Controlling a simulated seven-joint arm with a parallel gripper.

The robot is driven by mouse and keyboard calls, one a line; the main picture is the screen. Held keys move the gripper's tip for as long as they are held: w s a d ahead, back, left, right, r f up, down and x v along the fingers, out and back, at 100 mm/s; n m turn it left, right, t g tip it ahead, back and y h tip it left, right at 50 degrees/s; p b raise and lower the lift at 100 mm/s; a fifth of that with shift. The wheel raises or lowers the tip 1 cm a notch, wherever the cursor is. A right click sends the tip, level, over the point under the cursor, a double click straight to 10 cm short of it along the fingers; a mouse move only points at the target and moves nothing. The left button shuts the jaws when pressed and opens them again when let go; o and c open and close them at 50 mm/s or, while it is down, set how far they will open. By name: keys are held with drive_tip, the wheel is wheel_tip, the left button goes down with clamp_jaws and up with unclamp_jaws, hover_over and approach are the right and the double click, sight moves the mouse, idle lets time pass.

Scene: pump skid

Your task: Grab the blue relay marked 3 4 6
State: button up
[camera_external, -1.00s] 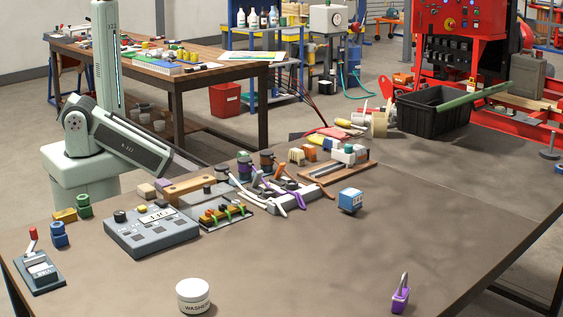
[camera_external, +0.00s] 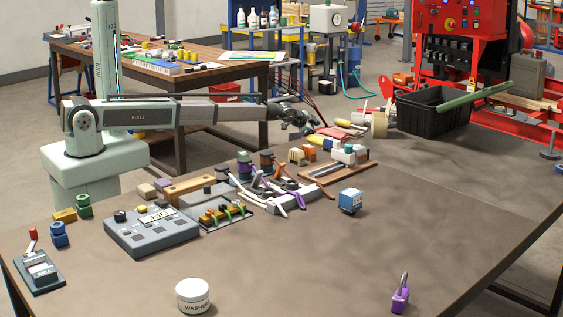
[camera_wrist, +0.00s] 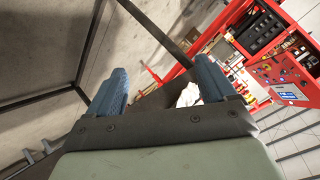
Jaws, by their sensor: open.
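A small blue block with a pale marked face (camera_external: 351,201), likely the relay, sits on the bare middle of the brown table in the external view. Its marks are too small to read. My gripper (camera_external: 308,127) is at the end of my outstretched arm, above the back of the table, up and left of the blue block and well apart from it. In the wrist view my gripper (camera_wrist: 162,82) shows two blue fingers spread apart with nothing held between them. The blue block is not seen in the wrist view.
A grey device with a display (camera_external: 152,230), levers (camera_external: 285,196) and a wooden rail fixture (camera_external: 337,172) stand left and behind the block. A black crate (camera_external: 433,115) is at the back right.

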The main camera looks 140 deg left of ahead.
drive_tip(key=w+d+r+n+g+h, duration=0.1)
drive_tip(key=w+d+r+n, duration=0.3)
drive_tip(key=w+r, duration=0.65)
drive_tip(key=w+d+r+n+g+h, duration=0.15)
drive_tip(key=w+d+r+n, duration=0.3)
drive_tip(key=w+r, duration=0.65)
drive_tip(key=n+t+h, duration=0.2)
drive_tip(key=h, duration=0.7)
hover_over(351, 192)
drive_tip(key=f, duration=0.7)
drive_tip(key=shift+s+a+f, duration=0.15)
drive_tip(key=shift+s+f, duration=0.15)
drive_tip(key=shift+s, duration=0.05)
drive_tip(key=shift+w+f, duration=0.15)
drive_tip(key=shift+f, duration=1.25)
drive_tip(key=shift+w+f, duration=0.15)
drive_tip(key=shift+f, duration=1.2)
drive_tip(key=c, duration=1.1)
drive_tip(key=shift+c, duration=0.2)
